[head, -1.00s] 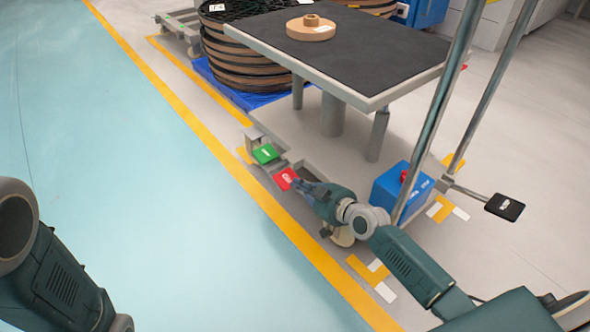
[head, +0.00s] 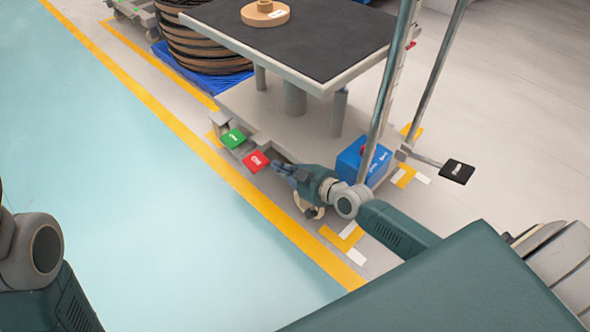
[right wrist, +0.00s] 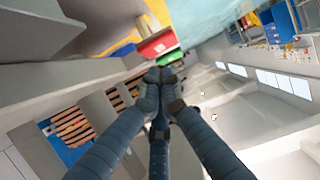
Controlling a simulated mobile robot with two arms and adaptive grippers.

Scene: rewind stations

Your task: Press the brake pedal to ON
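A red pedal (head: 256,161) and a green pedal (head: 233,138) sit side by side, low at the front edge of the machine's base. Their white markings are too small to read with certainty. My right gripper (head: 275,168) is just right of the red pedal, its fingertips pointing at it; I cannot tell whether they touch. In the right wrist view the fingers (right wrist: 161,76) come together, shut with nothing seen between them. The red pedal (right wrist: 157,45) and green pedal (right wrist: 160,61) show just beyond the tips. My left arm is at the lower left; its gripper is out of view.
A dark-topped table (head: 290,38) with a tan spool (head: 265,14) stands above the base. A blue box (head: 362,160) and metal posts stand right of my gripper. A black pedal (head: 457,171) sticks out at the right. The teal floor (head: 120,190) at left is clear.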

